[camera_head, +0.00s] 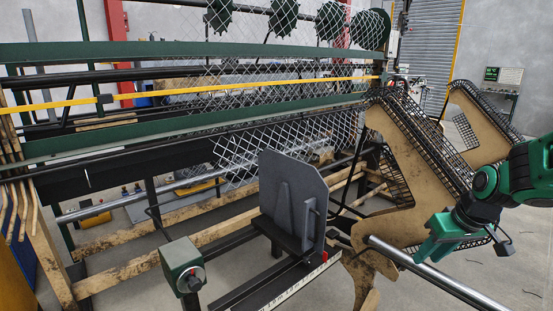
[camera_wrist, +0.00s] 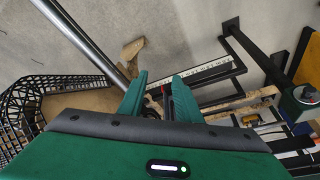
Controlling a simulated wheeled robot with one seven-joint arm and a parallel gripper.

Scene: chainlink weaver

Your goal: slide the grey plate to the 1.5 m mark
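The grey plate (camera_head: 293,195) stands upright on a dark carriage over a pair of low rails in the head view, with a bracket on its face. A white ruler strip (camera_head: 300,283) with small marks runs along the rails; its numbers are too small to read. The ruler also shows in the wrist view (camera_wrist: 205,73). My green gripper (camera_head: 428,252) is to the right of the plate, apart from it, near a steel bar. In the wrist view its two fingers (camera_wrist: 158,90) are apart with nothing held between them. I cannot make out the plate in the wrist view.
A green box with a knob (camera_head: 184,266) stands at the left end of the rails. A steel bar (camera_head: 430,272) and tan machine side panels (camera_head: 415,165) with black mesh lie close to my gripper. Chain-link mesh (camera_head: 250,150) hangs behind the plate. Bare floor shows at lower right.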

